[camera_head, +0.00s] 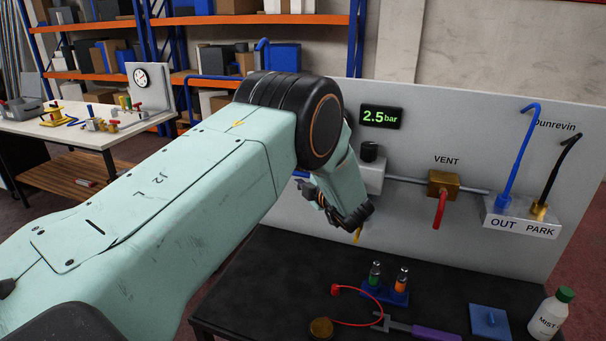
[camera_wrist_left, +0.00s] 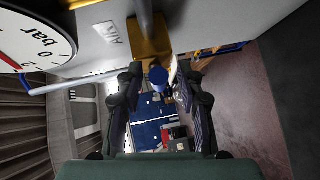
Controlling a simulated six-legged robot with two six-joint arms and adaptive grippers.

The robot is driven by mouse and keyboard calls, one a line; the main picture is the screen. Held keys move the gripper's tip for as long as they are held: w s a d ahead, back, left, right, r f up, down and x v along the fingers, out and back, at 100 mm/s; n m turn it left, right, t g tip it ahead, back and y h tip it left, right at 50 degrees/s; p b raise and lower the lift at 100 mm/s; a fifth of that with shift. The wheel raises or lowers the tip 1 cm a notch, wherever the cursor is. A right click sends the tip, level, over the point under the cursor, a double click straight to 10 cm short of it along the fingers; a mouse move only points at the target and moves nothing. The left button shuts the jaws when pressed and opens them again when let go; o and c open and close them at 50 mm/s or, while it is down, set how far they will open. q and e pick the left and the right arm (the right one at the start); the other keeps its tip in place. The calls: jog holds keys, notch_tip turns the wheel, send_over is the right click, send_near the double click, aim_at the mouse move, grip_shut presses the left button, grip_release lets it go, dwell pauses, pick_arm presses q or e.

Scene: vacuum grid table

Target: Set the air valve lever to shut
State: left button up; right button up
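The air valve shows in the left wrist view as a brass-coloured body (camera_wrist_left: 150,45) beside an "AIR" label. A blue lever (camera_wrist_left: 158,77) sticks out from it toward the camera, its end between the two fingers of my left gripper (camera_wrist_left: 159,88). The fingers are apart, with gaps on both sides of the lever. In the head view my left gripper (camera_head: 337,212) is in front of the grey panel (camera_head: 410,255), and my arm hides the air valve. I cannot tell the lever's exact setting. My right gripper is not in view.
A vent valve (camera_head: 442,184) with a red lever hanging down, a 2.5 bar display (camera_head: 381,117) and OUT/PARK hose ports (camera_head: 520,216) are on the panel. The black table (camera_head: 270,290) holds small fittings, a blue pad (camera_head: 489,321) and a bottle (camera_head: 550,316). A gauge (camera_wrist_left: 35,38) is beside the air valve.

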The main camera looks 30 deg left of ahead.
pick_arm(q)
jog(key=shift+s+d+r, duration=0.15)
jog(key=shift+d+r, duration=0.15)
jog(key=shift+w+f, duration=0.25)
jog(key=shift+w, duration=0.05)
jog(key=shift+c, duration=0.8)
jog(key=shift+w+a+f, duration=0.2)
jog(key=shift+a, duration=0.15)
jog(key=c, duration=0.3)
jog(key=shift+s+r, duration=0.15)
jog(key=shift+s, duration=0.1)
jog(key=c, duration=0.3)
jog(key=shift+d, duration=0.15)
grip_shut()
